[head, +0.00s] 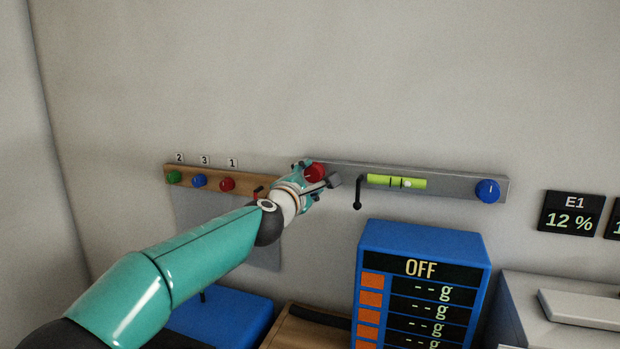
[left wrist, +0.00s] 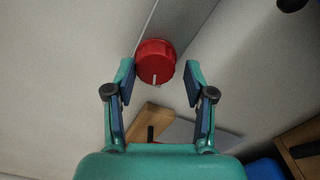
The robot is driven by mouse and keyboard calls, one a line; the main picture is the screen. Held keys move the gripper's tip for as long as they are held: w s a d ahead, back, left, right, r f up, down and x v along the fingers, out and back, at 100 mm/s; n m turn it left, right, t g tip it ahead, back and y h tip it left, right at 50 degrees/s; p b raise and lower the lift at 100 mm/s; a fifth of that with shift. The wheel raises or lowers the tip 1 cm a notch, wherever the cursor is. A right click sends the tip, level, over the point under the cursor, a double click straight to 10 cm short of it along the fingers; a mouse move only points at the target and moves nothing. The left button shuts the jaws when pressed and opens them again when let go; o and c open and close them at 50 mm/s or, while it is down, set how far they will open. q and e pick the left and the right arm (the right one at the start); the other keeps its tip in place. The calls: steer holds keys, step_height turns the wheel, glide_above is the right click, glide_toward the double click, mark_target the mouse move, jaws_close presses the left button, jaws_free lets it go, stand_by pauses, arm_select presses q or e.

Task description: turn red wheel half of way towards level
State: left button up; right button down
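The red wheel (head: 316,171) sits at the left end of a grey metal bar (head: 450,184) on the wall, partly hidden by my left gripper (head: 318,184). In the left wrist view the red wheel (left wrist: 155,60) shows a white mark on its lower edge. My left gripper (left wrist: 160,72) is open, with one finger on each side of the wheel's near part; I cannot tell whether they touch it. A yellow-green level vial (head: 380,180) lies on the bar, its bright bubble right of centre. My right gripper is not in view.
A blue wheel (head: 487,190) is at the bar's right end. A black hooked lever (head: 358,192) hangs by the vial. A wooden rail (head: 244,179) with green, blue and red knobs is at left. A blue display unit (head: 425,236) reading OFF stands below.

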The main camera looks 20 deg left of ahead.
arm_select(q)
steer(key=shift+o, duration=0.7)
steer(key=shift+d+r, duration=0.1)
steer(key=shift+s, duration=0.1)
steer(key=shift+s+r, duration=0.1)
steer(key=shift+s, duration=0.05)
steer(key=s, duration=1.1)
steer(key=shift+s+a, duration=0.2)
steer(key=shift+s, duration=0.05)
